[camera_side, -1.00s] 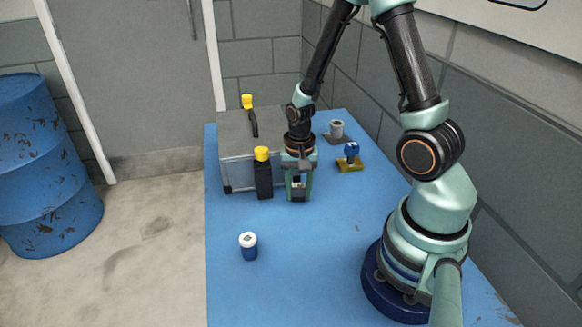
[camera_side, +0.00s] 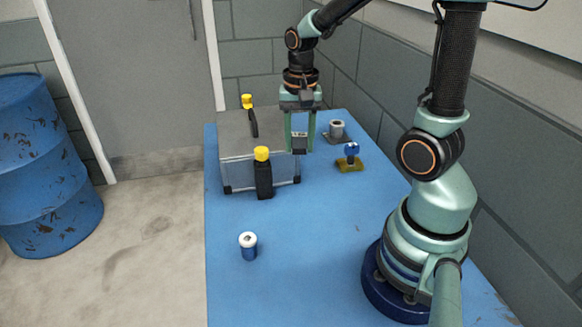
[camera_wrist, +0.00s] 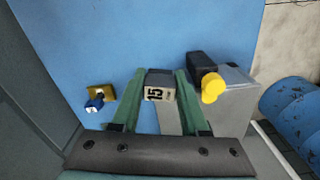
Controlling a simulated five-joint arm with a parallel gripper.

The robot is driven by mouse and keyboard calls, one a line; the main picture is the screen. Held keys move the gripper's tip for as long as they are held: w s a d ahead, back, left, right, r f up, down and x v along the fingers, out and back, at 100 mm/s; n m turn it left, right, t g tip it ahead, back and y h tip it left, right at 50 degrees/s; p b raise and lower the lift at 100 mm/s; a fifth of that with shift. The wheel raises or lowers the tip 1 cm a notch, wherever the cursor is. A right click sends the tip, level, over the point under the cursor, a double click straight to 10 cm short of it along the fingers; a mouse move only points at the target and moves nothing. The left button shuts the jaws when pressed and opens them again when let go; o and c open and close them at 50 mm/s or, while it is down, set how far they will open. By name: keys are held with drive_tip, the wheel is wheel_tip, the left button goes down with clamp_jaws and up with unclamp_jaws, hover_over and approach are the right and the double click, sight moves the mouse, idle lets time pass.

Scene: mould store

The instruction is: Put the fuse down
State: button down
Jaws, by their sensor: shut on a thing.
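My gripper (camera_side: 300,135) is shut on the fuse (camera_side: 299,143), a small dark block with a pale face. It also shows in the wrist view (camera_wrist: 160,86), between both fingers, with "15" printed on the pale face. The gripper points down and holds the fuse above the far part of the blue table (camera_side: 290,250), just right of the grey case's front. The fuse appears clear of the table. Its far side is hidden.
A grey case (camera_side: 235,168) stands at the back left, with a black yellow-capped piece (camera_side: 263,178) before it. A blue-topped piece on a yellow base (camera_side: 349,163) and a grey cylinder (camera_side: 337,130) stand right.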

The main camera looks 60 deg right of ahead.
wheel_tip(320, 180, up, 5)
drive_tip(key=shift+f, duration=0.2)
drive_tip(key=shift+r, duration=0.3)
drive_tip(key=shift+w+a+r+n, duration=0.1)
drive_tip(key=shift+w+a+n, duration=0.1)
drive_tip(key=shift+a+n, duration=0.1)
drive_tip(key=w+a+f+n, duration=0.2)
drive_tip(key=w+a+n, duration=0.1)
drive_tip(key=a+n, duration=0.5)
drive_tip(key=n, duration=0.3)
drive_tip(key=shift+a, duration=0.3)
drive_tip(key=m, duration=1.2)
approach(300, 136)
wheel_tip(300, 136, down, 6)
drive_tip(key=shift+r, duration=0.25)
